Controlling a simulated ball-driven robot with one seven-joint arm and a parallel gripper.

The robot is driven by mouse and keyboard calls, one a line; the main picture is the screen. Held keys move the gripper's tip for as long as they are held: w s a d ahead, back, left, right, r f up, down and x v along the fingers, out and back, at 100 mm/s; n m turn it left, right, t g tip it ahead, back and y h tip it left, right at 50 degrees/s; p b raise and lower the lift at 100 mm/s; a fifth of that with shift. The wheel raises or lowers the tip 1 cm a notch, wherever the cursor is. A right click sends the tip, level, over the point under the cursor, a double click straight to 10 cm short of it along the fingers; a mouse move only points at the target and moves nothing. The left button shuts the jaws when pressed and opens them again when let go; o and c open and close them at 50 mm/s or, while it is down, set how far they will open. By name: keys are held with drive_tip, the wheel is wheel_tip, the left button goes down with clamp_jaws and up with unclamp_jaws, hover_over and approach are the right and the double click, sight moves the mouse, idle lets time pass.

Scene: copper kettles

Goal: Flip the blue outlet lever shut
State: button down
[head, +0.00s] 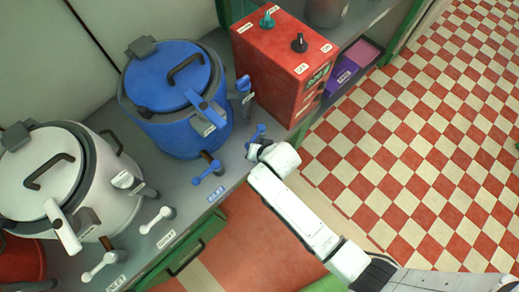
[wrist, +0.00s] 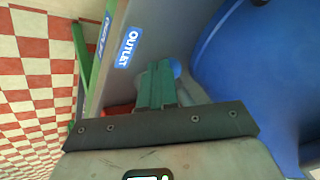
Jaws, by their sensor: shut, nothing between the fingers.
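The blue kettle (head: 165,125) stands on the grey counter, and its side fills the right of the wrist view (wrist: 245,65). The blue outlet lever (head: 257,133) is low on its right side, by the counter's front edge. My gripper (head: 254,149) is at this lever, just in front of it. In the wrist view the shut green fingers (wrist: 157,85) point at the blue OUTLET label (wrist: 127,47) side. A small blue part of the lever (wrist: 176,67) shows beside the fingertips; the rest is hidden. I cannot tell whether they touch.
The blue inlet lever (head: 208,174) is left of my gripper, with its blue label (head: 216,192) below. A red control box (head: 280,65) with two knobs stands behind. A white kettle (head: 75,180) with white levers is at left. The checkered floor (head: 420,130) is clear at right.

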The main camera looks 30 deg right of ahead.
drive_tip(key=shift+w+a+f, duration=0.1)
drive_tip(key=shift+w+a, duration=0.8)
drive_tip(key=shift+a, duration=0.1)
drive_tip(key=shift+w+a+b, duration=0.1)
drive_tip(key=shift+b, duration=0.2)
drive_tip(key=shift+w+r, duration=0.2)
drive_tip(key=shift+s, duration=0.1)
